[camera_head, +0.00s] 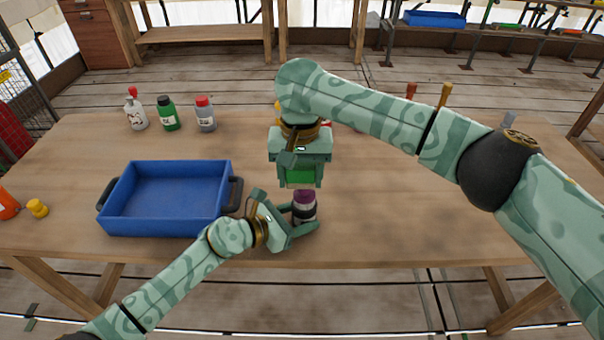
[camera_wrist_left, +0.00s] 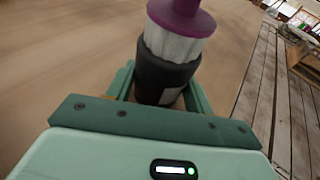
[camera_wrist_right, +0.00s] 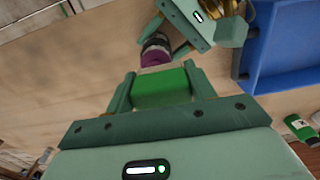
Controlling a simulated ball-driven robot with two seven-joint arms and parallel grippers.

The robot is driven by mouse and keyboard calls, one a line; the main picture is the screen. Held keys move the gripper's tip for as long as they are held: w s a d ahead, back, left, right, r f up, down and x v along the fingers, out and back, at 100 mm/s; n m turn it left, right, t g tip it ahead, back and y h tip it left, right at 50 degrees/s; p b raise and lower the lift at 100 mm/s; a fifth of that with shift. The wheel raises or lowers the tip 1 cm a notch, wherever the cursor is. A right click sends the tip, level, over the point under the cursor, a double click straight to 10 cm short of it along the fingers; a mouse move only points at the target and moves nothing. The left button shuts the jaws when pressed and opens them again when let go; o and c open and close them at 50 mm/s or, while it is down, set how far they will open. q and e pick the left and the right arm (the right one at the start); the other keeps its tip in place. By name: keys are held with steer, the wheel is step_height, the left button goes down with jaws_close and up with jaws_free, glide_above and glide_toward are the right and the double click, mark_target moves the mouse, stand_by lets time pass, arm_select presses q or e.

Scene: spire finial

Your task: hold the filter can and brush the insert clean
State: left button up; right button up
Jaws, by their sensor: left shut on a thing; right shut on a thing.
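The filter can (camera_wrist_left: 163,78) is dark, with a white pleated insert (camera_wrist_left: 172,45) rising from its top under a purple cap (camera_wrist_left: 182,15). My left gripper (camera_head: 302,222) is shut around the can, low over the table's front part. The purple cap also shows in the head view (camera_head: 304,198). My right gripper (camera_head: 299,182) points down and is shut on a green block (camera_wrist_right: 163,88), which looks like the brush. A pale strip, perhaps bristles, shows at its far edge beside the purple cap. I cannot tell whether they touch.
A blue tray (camera_head: 152,233) with dark handles stands left of the can and looks empty. Several bottles, one of them green (camera_head: 168,115), stand at the back left. A yellow item (camera_head: 37,208) lies at the left edge.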

steer(key=shift+d, duration=1)
steer(key=shift+a, duration=1.1)
steer(key=shift+d, duration=1.1)
steer(key=shift+a+f, duration=0.1)
steer(key=shift+a, duration=1)
steer(key=shift+d, duration=0.55)
steer(key=d+r, duration=0.5)
steer(key=r, duration=0.2)
